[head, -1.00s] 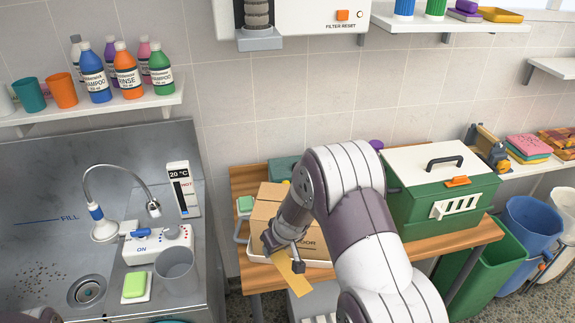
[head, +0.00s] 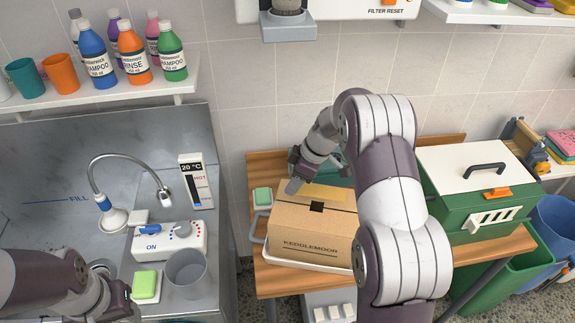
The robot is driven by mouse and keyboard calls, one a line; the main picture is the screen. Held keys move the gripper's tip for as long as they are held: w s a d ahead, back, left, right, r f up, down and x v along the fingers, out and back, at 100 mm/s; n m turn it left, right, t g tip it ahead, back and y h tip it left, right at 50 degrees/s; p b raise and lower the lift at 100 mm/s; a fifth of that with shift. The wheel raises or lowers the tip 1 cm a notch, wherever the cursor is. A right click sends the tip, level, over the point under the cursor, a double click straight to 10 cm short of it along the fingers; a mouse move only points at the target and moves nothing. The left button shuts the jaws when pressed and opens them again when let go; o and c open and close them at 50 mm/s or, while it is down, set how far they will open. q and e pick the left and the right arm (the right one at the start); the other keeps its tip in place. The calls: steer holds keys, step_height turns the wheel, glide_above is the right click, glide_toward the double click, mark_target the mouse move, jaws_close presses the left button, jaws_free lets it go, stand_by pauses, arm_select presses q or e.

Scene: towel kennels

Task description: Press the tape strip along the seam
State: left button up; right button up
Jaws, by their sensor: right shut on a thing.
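A closed cardboard box (head: 310,228) marked KEDDLEMOOR sits in a white tray (head: 262,243) on the wooden table. A yellow-tan tape strip (head: 327,192) extends right from my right gripper (head: 294,186), over the top of the box. I cannot tell whether the strip touches the box along its length. The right gripper is shut on the strip, near the box's back left; its fingers are partly hidden. My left gripper (head: 122,303) is low at the left, by the sink; its jaw opening is unclear.
A green kennel box (head: 478,195) with a white lid stands right of the cardboard box. A green sponge (head: 263,196) lies at the table's left. The sink side holds a grey cup (head: 187,272), a soap bar (head: 146,284) and a tap control (head: 170,240).

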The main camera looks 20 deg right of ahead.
steer(key=shift+a+f, duration=0.15)
steer(key=shift+s+f, duration=0.1)
steer(key=shift+f, duration=0.1)
steer(key=f+b, duration=0.2)
steer(key=f, duration=0.1)
steer(key=shift+s+d+f, duration=0.2)
steer(key=shift+w+a+f, duration=0.1)
steer(key=shift+f, duration=0.2)
steer(key=shift+b, duration=0.45)
steer(key=shift+f+b, duration=0.55)
steer(key=shift+b, duration=0.1)
stand_by(0.7)
